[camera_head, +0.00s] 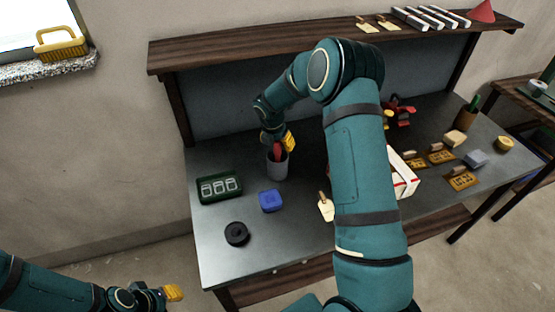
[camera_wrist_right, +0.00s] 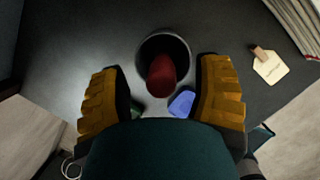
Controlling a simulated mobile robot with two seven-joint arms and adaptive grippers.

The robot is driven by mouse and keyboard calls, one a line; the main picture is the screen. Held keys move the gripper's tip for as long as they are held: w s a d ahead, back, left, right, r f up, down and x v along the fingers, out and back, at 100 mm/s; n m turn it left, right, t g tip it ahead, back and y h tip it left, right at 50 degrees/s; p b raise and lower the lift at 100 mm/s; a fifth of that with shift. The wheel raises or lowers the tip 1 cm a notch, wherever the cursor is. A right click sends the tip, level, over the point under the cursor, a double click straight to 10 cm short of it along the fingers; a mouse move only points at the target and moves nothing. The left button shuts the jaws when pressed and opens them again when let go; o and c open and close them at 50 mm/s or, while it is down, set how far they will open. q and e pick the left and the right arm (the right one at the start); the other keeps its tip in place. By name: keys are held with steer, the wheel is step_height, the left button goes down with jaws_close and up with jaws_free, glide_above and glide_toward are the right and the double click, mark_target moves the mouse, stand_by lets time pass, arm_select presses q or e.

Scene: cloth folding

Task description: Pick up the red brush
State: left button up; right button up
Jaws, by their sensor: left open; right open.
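The red brush (camera_head: 277,152) stands in a grey cup (camera_head: 277,168) on the dark table, left of the middle. In the right wrist view the red brush (camera_wrist_right: 161,76) pokes up out of the round cup (camera_wrist_right: 179,46), in the gap between my fingers. My right gripper (camera_wrist_right: 162,95) is open, with its yellow fingers on either side of the brush and no contact visible. In the head view my right gripper (camera_head: 285,144) is right at the brush and partly hides it. My left gripper (camera_head: 172,293) is off the table at the lower left, with nothing visible in it.
A green tray (camera_head: 219,188), a blue block (camera_head: 271,201) and a black round item (camera_head: 236,233) lie left and in front of the cup. A cream tag (camera_head: 326,207) and a white box (camera_head: 404,175) are to the right. A shelf (camera_head: 250,50) runs above the table's back.

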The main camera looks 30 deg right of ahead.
steer(key=shift+d+f, duration=0.2)
steer(key=shift+f, duration=0.45)
jaws_close()
